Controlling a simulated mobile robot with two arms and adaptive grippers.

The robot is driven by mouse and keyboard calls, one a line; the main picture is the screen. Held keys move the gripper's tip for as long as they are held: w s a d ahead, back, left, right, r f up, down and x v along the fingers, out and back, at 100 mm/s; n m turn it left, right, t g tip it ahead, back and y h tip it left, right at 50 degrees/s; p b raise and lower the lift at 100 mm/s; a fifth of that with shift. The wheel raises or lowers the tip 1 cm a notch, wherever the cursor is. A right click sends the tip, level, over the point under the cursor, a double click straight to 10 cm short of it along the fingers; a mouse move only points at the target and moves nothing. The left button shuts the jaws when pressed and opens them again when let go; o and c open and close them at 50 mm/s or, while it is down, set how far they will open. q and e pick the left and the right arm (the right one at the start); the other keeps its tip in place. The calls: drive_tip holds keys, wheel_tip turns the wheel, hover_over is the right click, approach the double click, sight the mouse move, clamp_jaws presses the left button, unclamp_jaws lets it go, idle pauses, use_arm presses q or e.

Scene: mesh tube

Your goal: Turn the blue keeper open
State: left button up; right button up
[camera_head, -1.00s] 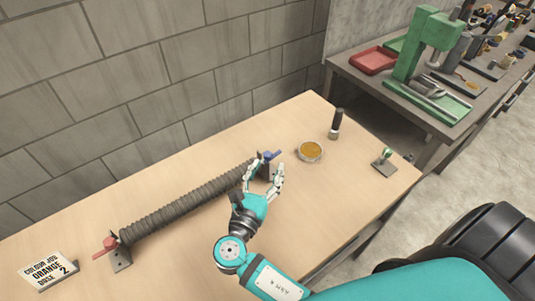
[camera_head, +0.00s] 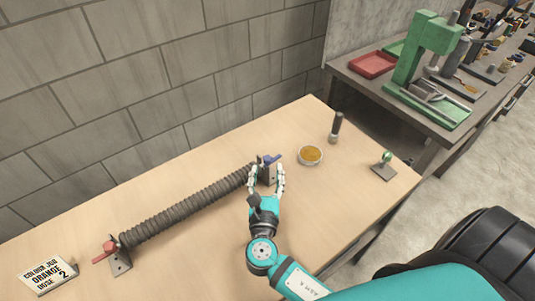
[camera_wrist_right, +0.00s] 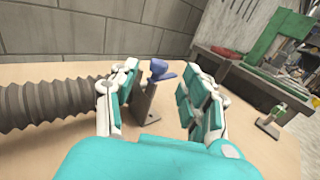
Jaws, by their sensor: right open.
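The blue keeper (camera_head: 272,159) sits on top of a dark upright bracket (camera_head: 269,175) at the right end of the ribbed grey tube (camera_head: 190,206). In the right wrist view the blue keeper (camera_wrist_right: 159,70) shows between and beyond the fingers, its lever pointing right. My right gripper (camera_head: 267,176) is open in front of the bracket, with a finger to each side of it in the picture. In the right wrist view my right gripper (camera_wrist_right: 158,98) holds nothing. I cannot tell whether a finger touches the bracket. My left gripper is not in view.
A red keeper (camera_head: 108,247) is on the bracket at the tube's left end, near a sign (camera_head: 48,274). A round dish (camera_head: 310,155), a dark-handled tool (camera_head: 336,127) and a small green-knobbed stand (camera_head: 384,165) are to the right. A brick wall backs the table.

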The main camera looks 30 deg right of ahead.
sight(267, 162)
drive_tip(key=x, duration=0.6)
drive_tip(key=shift+p, duration=0.4)
drive_tip(key=shift+c, duration=0.4)
clamp_jaws()
drive_tip(key=shift+f, duration=0.15)
